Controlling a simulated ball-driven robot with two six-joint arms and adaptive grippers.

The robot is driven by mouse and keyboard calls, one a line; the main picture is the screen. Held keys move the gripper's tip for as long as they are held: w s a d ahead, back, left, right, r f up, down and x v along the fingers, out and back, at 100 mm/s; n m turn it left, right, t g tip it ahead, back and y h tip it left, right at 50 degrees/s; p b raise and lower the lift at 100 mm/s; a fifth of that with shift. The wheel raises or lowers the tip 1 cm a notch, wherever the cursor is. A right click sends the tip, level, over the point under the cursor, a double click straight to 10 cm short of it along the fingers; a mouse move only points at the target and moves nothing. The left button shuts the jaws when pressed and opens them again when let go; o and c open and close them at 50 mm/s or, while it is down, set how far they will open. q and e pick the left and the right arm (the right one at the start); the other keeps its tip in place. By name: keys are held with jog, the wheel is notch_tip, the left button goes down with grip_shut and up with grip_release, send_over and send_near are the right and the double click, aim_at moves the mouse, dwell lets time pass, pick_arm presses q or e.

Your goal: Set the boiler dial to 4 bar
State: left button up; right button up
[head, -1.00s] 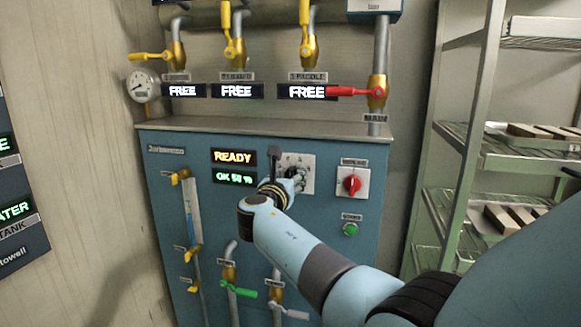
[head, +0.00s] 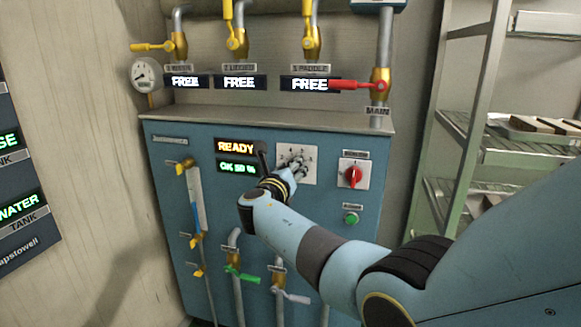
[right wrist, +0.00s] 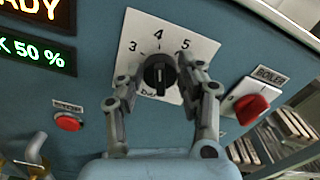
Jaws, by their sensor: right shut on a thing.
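The boiler dial (right wrist: 160,78) is a round black knob on a white plate (right wrist: 128,48), with the numbers 3, 4 and 5 readable around its upper side. The 4 stands just above the knob in the right wrist view. Fingers partly hide the plate, and I cannot tell exactly which mark the knob points to. My right gripper (right wrist: 161,72) is shut on the dial, with one finger at each side. In the head view, my right gripper (head: 294,170) is at the dial plate (head: 309,155) on the blue boiler front. My left gripper is out of view.
The red boiler switch (right wrist: 252,103) is right of the dial. A red button (right wrist: 68,122) is lower left. Displays (head: 236,147) read READY and OK 50 %. A green button (head: 351,218) is below the switch; valves (head: 380,87) and pipes are above the cabinet.

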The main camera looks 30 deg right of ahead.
jog(key=o, duration=1)
jog(key=shift+o, duration=0.2)
jog(key=shift+a, duration=0.1)
jog(key=v, duration=0.7)
jog(key=shift+s, duration=0.2)
jog(key=shift+a+f, duration=0.1)
